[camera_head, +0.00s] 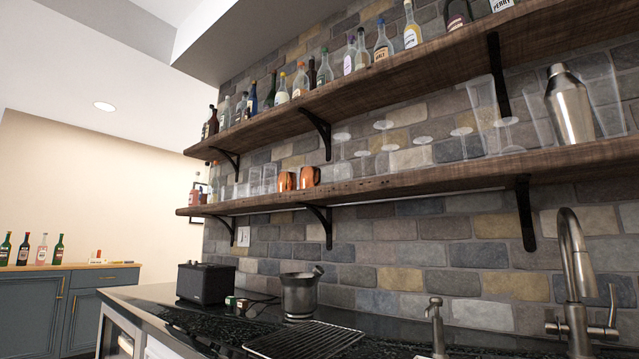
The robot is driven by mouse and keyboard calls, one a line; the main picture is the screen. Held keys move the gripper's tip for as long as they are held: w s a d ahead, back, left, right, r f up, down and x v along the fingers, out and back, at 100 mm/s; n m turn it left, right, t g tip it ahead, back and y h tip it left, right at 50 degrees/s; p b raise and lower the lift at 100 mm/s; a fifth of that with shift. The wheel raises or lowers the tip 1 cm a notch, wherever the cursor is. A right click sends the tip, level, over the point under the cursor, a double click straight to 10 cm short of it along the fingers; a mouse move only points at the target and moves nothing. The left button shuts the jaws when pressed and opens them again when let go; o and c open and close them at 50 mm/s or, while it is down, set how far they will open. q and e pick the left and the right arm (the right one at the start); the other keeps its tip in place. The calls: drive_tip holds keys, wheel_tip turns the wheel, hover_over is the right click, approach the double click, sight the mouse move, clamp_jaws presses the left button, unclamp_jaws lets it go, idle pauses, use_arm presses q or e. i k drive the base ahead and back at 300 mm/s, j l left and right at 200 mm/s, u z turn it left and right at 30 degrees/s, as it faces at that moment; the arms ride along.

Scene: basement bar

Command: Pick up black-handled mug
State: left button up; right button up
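Two copper-coloured mugs stand side by side on the lower wooden shelf, the left mug (286,181) and the right mug (310,176). They are small in the view, and I cannot make out a black handle on either. No other mug is clearly visible. Neither my left nor my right gripper is in the camera_head view, so I cannot see what they hold.
The lower shelf (420,178) also holds clear glasses (263,180) beside the mugs and a steel shaker (570,105). Bottles line the upper shelf (400,72). Below are a dark counter, a black box (206,283), a metal bucket (299,296), a drying rack (304,341) and a faucet (578,270).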

sight(310, 177)
drive_tip(key=i+j+z, duration=0.2)
drive_tip(key=j+z, duration=0.2)
drive_tip(key=j, duration=0.25)
drive_tip(key=i+j+z, duration=0.1)
drive_tip(key=j+z, duration=0.3)
drive_tip(key=j, duration=0.3)
drive_tip(key=j+z, duration=0.4)
drive_tip(key=j, duration=0.35)
